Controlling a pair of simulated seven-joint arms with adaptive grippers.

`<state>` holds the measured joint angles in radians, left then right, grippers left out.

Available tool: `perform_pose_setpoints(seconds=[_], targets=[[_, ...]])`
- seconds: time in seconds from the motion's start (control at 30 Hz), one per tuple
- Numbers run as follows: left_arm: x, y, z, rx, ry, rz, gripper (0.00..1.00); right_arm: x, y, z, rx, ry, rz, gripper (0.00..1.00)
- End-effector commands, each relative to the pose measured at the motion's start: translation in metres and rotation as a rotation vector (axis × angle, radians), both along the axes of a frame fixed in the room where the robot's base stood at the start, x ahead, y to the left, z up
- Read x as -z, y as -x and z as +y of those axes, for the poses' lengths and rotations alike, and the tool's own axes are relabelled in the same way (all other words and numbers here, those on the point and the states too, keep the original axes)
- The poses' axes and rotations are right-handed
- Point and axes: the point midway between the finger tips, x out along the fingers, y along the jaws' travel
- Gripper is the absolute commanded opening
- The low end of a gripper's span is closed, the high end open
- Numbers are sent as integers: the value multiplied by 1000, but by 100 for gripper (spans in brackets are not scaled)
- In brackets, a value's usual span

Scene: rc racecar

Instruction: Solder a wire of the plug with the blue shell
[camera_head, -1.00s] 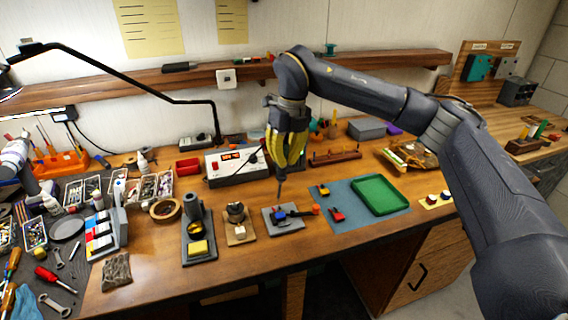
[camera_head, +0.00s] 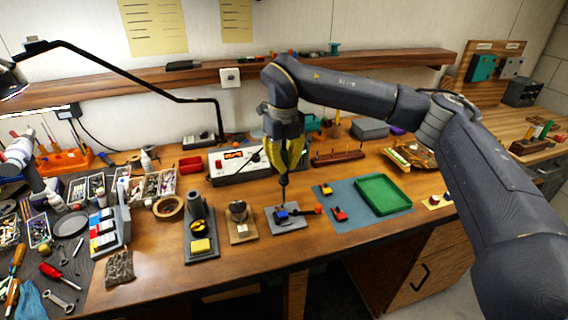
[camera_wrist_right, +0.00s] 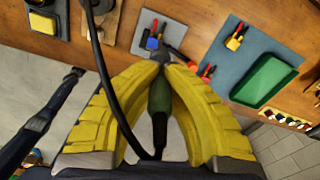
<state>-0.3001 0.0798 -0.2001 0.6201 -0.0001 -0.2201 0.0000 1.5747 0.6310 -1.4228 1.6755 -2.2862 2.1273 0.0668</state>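My right gripper (camera_head: 285,152) is shut on a soldering iron (camera_head: 284,186), which hangs tip down between its yellow fingers. In the right wrist view the iron's dark green handle (camera_wrist_right: 160,95) lies between the fingers. The plug with the blue shell (camera_head: 282,215) sits on a small grey plate (camera_head: 298,227), with a red-orange part (camera_head: 309,211) at its right. The iron's tip is at or just above the blue plug; I cannot tell if it touches. The blue plug also shows in the right wrist view (camera_wrist_right: 152,44), just beyond the fingertips.
A blue-grey mat (camera_head: 357,219) to the right holds a yellow plug (camera_head: 326,190), a red plug (camera_head: 339,214) and a green tray (camera_head: 385,195). The iron stand (camera_head: 197,226) and a brown plate (camera_head: 241,236) are to the left. A soldering station (camera_head: 234,167) stands behind.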

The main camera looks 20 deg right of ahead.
Motion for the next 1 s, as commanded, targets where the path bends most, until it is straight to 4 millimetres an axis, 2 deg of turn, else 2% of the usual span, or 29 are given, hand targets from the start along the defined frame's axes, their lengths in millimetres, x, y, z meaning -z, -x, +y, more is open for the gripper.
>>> perform_pose_setpoints(seconds=[1.0], targets=[[0,0,0,0,0,0,44,10,0,0,0,0,0,0]])
